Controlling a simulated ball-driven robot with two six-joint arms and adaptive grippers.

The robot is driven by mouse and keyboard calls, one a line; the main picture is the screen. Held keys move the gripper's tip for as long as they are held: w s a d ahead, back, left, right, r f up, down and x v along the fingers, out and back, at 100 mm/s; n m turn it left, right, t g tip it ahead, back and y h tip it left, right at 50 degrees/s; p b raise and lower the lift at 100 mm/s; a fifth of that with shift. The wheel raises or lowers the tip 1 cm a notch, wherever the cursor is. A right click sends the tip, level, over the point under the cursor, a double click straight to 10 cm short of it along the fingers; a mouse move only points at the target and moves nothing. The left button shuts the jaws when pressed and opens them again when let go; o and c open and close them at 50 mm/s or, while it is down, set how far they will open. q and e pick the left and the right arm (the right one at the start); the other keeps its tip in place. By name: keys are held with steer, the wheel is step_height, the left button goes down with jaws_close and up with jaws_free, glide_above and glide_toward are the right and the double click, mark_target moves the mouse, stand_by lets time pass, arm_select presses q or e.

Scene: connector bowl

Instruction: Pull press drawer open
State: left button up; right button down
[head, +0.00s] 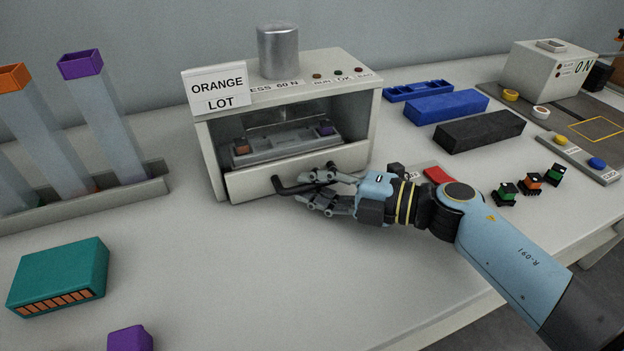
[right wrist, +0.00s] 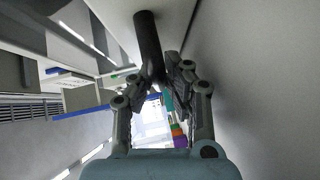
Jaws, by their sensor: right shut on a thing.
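The press (head: 290,115) is a pale box with a metal cylinder on top and an "ORANGE LOT" sign at its left. Its drawer front (head: 250,185) sits at the bottom of the opening and looks closed or nearly so. My right gripper (head: 322,187) is shut on the dark drawer handle (head: 287,188), coming from the right. In the right wrist view the fingers (right wrist: 165,85) close around the black handle bar (right wrist: 148,40). Inside the press a grey fixture (head: 285,146) holds an orange part (head: 241,146) and a purple part (head: 325,129). My left gripper is not in view.
Clear tubes (head: 108,125) stand in a rack at the left. A teal connector block (head: 60,277) and a purple block (head: 130,339) lie in front. Blue and black bins (head: 480,131) and several small connectors (head: 530,181) are at the right. The table before the drawer is clear.

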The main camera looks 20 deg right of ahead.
steer(key=s+p, duration=0.2)
steer(key=s, duration=0.5)
steer(key=s+p, duration=0.2)
steer(key=s, duration=0.5)
steer(key=shift+s+d+r, duration=0.1)
steer(key=shift+d+r, duration=0.1)
steer(key=c, duration=1.6)
jaws_free()
steer(key=shift+s+f, duration=0.1)
steer(key=v, duration=1.2)
steer(key=shift+d, duration=0.1)
